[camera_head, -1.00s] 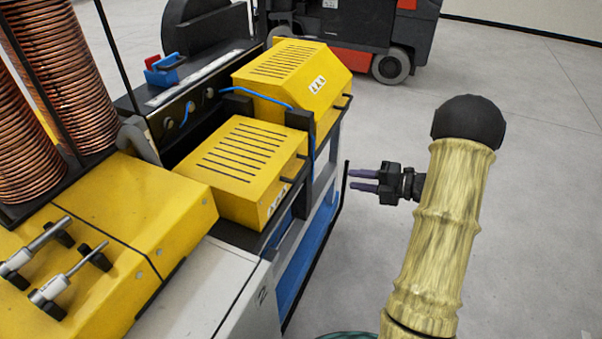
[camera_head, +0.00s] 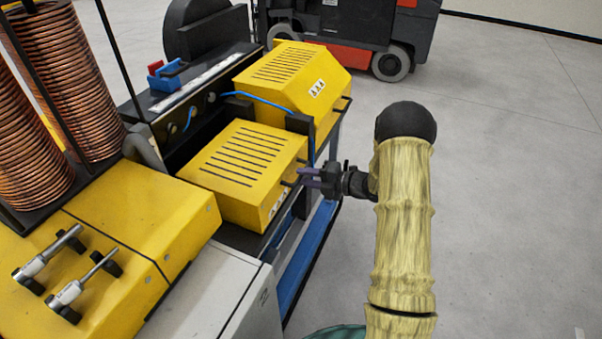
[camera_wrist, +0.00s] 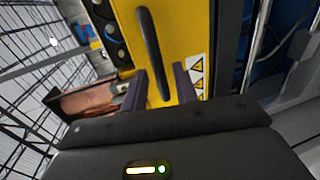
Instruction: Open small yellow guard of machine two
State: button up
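The nearer small yellow guard (camera_head: 240,165), with slots in its top, is down on the machine. It fills the middle of the wrist view (camera_wrist: 190,35), with warning labels to the right. Its black bar handle (camera_wrist: 152,50) stands out from its face. My gripper (camera_head: 306,177) is at the right-hand face of this guard in the head view. In the wrist view its two dark purple fingers (camera_wrist: 160,88) are apart, with the lower end of the handle between them in the picture. Whether they touch the handle cannot be told.
A second yellow guard (camera_head: 292,75) sits just behind, with a blue cable (camera_head: 262,104) between. A larger yellow cover (camera_head: 140,215) with metal latches and copper coils (camera_head: 75,75) are at left. A forklift (camera_head: 350,35) stands behind. The floor (camera_head: 510,190) to the right is clear.

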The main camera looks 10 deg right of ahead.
jog(key=shift+x, duration=1.1)
jog(key=shift+c, duration=0.4)
grip_shut()
